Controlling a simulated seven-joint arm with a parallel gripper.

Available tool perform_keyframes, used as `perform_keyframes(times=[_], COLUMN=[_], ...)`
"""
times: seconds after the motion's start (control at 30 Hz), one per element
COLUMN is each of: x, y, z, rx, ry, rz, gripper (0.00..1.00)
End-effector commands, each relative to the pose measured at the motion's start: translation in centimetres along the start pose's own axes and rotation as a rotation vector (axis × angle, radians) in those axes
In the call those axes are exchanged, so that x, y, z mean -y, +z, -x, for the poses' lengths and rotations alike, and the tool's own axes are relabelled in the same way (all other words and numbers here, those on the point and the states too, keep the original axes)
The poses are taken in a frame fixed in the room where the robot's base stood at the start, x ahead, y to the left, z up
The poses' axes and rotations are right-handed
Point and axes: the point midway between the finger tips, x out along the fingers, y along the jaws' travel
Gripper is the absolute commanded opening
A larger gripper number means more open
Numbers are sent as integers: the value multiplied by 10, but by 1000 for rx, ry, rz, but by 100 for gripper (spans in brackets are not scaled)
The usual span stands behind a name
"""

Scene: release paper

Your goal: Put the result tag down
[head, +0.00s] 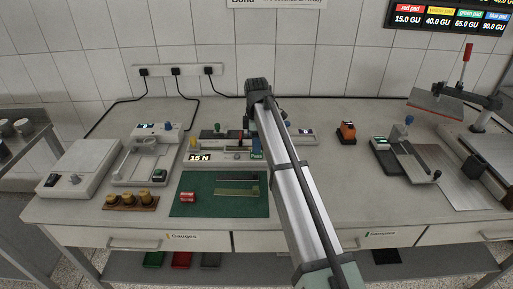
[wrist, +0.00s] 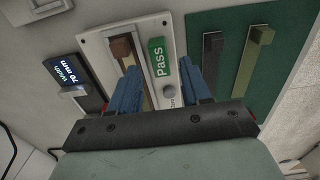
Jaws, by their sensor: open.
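The result tag (wrist: 158,60), a small green plate reading "Pass", shows in the wrist view on or just above the white panel (wrist: 103,47) of a bench device. I cannot tell whether it touches the panel. My gripper (wrist: 160,67) is open, with one blue finger on each side of the tag and a visible gap to both. In the head view a small tag-like plate (head: 256,155) shows at the device's right part, beside my arm, which hides part of the device.
A green mat (head: 190,182) with a red block (head: 188,197) and two bars lies in front of the device. A wooden block with brass weights (head: 130,202) stands left.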

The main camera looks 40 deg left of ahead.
Motion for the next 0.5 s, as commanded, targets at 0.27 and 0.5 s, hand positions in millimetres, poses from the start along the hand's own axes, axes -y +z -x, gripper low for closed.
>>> perform_keyframes(times=[0.27, 0.5], x=[-1, -1], y=[0, 0], z=[54, 83], rx=[0, 0], ry=[1, 0], rz=[0, 0], gripper=[48, 48])
